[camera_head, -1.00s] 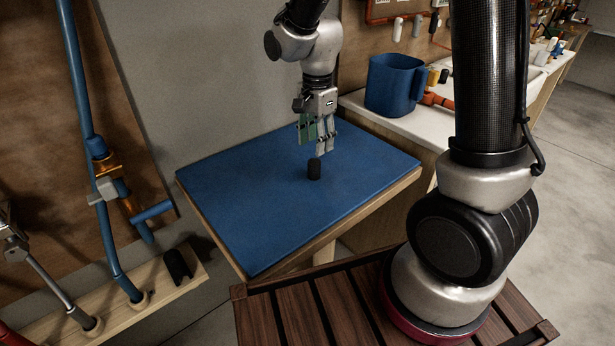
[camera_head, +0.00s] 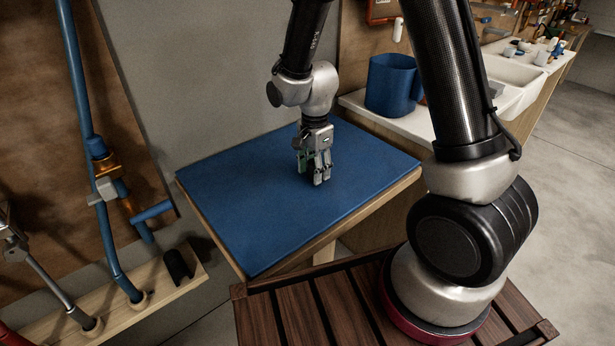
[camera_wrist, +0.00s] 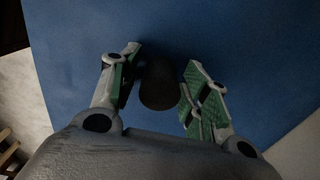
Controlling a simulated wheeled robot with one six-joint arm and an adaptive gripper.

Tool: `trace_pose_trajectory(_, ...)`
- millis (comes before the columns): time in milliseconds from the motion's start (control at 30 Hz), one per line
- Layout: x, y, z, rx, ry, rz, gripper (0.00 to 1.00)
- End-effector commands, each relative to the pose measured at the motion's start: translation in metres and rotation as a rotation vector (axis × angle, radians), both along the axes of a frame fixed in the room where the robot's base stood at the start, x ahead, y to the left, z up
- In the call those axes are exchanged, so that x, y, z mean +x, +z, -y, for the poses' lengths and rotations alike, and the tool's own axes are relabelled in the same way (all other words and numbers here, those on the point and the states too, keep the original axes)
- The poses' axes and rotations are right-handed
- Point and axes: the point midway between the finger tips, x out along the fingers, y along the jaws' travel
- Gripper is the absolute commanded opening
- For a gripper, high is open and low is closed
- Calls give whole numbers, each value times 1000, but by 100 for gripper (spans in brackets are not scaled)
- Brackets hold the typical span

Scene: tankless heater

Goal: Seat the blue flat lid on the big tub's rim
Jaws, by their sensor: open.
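A blue flat surface (camera_head: 250,200) lies level on a wood-edged stand. A short black knob (camera_wrist: 160,85) rises from it, seen in the wrist view. No separate lid edge shows around the knob, so I cannot tell whether lid and surface are one piece. My gripper (camera_head: 316,183) points down low over the surface. In the wrist view its green-padded fingers are open, one on each side of the knob, with a gap at least on the right. In the head view the fingers hide the knob. A blue tub-like vessel (camera_head: 390,85) stands on the counter; I cannot tell whether it is the big tub.
The white counter (camera_head: 425,125) with a sink (camera_head: 520,72) runs behind on the right. A grey wall (camera_head: 210,70) stands close behind the blue surface. Blue pipework (camera_head: 105,235) and a wooden rail (camera_head: 165,290) are at the left. The blue surface is otherwise clear.

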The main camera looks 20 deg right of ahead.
Motion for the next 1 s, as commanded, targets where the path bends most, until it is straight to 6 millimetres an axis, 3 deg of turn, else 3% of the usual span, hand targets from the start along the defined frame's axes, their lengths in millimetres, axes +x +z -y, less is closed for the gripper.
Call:
trace_pose_trajectory(167, 0, 0, 0, 0, 0, 0, 45)
trace_pose_trajectory(400, 0, 0, 0, 0, 0, 0, 1)
trace_pose_trajectory(1000, 0, 13, 0, 1, 0, 2, 0)
